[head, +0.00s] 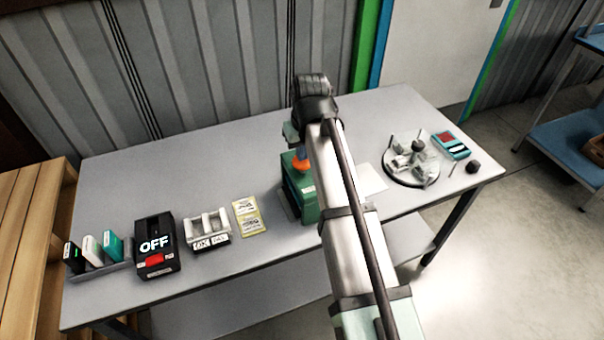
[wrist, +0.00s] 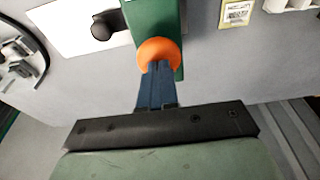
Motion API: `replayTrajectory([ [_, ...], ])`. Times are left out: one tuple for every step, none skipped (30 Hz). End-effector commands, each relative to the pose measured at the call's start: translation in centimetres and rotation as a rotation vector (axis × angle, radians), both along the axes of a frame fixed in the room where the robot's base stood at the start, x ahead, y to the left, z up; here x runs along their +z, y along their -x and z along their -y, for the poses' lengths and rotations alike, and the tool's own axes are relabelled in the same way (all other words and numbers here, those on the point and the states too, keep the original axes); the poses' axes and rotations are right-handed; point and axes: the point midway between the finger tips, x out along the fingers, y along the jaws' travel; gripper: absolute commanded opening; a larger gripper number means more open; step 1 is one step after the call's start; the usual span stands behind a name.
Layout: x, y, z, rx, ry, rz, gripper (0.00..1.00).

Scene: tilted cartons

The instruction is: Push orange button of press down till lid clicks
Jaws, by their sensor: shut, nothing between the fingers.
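The green press (head: 297,190) stands near the middle of the grey table, partly hidden behind my arm in the head view. In the wrist view the orange button (wrist: 158,54) sits on the green press (wrist: 154,14). My gripper (wrist: 157,72) is shut and empty, its blue fingertips overlapping the near edge of the button. Whether the fingertips touch the button or are just above it, I cannot tell. The lid is not clearly visible.
Left of the press are yellow labels (head: 249,215), a white holder (head: 208,228), a black box reading OFF (head: 155,246) and a rack of cartons (head: 95,250). Right are a round tray (head: 400,180), a teal device (head: 452,146) and a dark knob (head: 473,167).

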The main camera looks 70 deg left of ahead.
Motion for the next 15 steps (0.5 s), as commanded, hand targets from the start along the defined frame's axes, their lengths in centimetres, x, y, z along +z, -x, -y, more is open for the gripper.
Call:
replayTrajectory([
  [0.4,0.0,0.0,0.0,0.0,0.0,0.0],
  [0.6,0.0,0.0,0.0,0.0,0.0,0.0],
  [0.8,0.0,0.0,0.0,0.001,0.0,0.0],
  [1.0,0.0,0.0,0.0,0.001,0.0,0.0],
  [1.2,0.0,0.0,0.0,0.001,0.0,0.0],
  [1.4,0.0,0.0,0.0,0.001,0.0,0.0],
  [1.6,0.0,0.0,0.0,0.001,0.0,0.0],
  [1.8,0.0,0.0,0.0,0.0,0.0,0.0],
  [2.1,0.0,0.0,0.0,0.0,0.0,0.0],
  [2.3,0.0,0.0,0.0,-0.001,0.0,0.0],
  [2.5,0.0,-0.1,0.0,-0.001,0.0,0.0],
  [2.8,0.0,-0.1,0.0,-0.001,0.0,0.0],
  [3.0,0.0,-0.1,0.0,-0.001,0.0,0.0],
  [3.2,0.0,0.0,0.0,0.0,0.0,0.0],
  [3.4,0.0,0.0,0.0,0.0,0.0,0.0],
])
